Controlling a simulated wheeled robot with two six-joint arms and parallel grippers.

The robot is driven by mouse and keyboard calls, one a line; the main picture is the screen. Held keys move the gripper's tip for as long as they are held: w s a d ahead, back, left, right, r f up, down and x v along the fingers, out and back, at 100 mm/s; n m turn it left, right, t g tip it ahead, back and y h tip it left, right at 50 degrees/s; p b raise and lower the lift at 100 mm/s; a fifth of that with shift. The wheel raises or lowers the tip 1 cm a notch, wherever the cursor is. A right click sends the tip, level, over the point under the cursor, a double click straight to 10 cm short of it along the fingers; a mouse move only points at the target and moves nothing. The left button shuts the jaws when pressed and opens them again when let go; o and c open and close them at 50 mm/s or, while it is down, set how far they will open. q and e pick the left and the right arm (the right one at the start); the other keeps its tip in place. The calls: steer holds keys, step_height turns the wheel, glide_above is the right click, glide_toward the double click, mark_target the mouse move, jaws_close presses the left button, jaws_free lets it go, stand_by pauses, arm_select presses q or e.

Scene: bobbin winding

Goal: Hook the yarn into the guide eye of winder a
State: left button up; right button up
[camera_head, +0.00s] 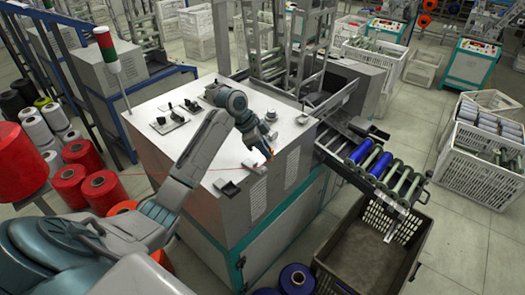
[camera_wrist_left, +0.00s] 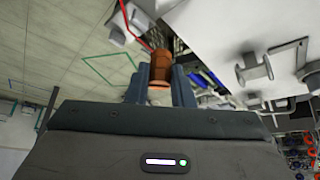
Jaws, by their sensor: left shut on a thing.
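My left gripper (camera_head: 268,146) is over the front right part of the grey machine's top (camera_head: 205,135). It is shut on an orange-brown piece, which shows between the fingers in the left wrist view (camera_wrist_left: 160,67). Red yarn (camera_wrist_left: 134,28) runs from the piece up and left in the wrist view. In the head view the thin red yarn (camera_head: 205,169) stretches left across the machine top, toward the red cones. I cannot tell which small fitting is the guide eye. My right gripper is not in view.
Small fittings (camera_head: 168,121) stand on the machine's top at the left. A rack with blue bobbins (camera_head: 378,163) juts out on the right, above a dark crate (camera_head: 330,250). Red yarn cones (camera_head: 103,190) stand at the left. A spool-shaped fitting (camera_wrist_left: 253,69) shows in the wrist view.

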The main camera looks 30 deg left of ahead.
arm_select(q)
steer(key=shift+r, duration=0.1)
stand_by(0.3)
steer(key=shift+w+d+r+p, duration=0.1)
steer(key=shift+w+r+p, duration=0.05)
steer(key=shift+r+p, duration=0.4)
steer(key=shift+w+r+p, duration=0.15)
steer(key=shift+r+p, duration=0.3)
steer(key=shift+r, duration=0.2)
steer(key=shift+w+r, duration=0.25)
steer(key=shift+r, duration=0.8)
